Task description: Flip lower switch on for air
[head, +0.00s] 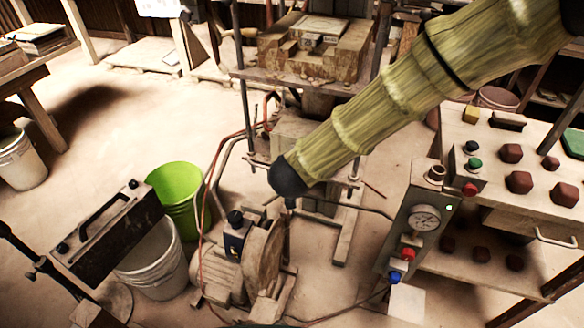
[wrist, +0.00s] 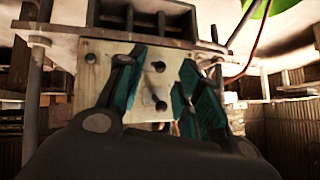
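In the wrist view, a pale plate (wrist: 112,72) faces the camera. Nothing is held; whether a finger touches the plate cannot be told. In the head view, my arm reaches down from the upper right to the press (head: 318,103), and my gripper is mostly hidden below the dark joint.
A gauge panel (head: 412,225) with red and blue knobs stands right of the arm. A motor (head: 222,270) with a wheel sits below it. A green bucket (head: 178,190) and a white bucket (head: 160,275) stand left. Red hoses run beside the press. Open floor lies at left.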

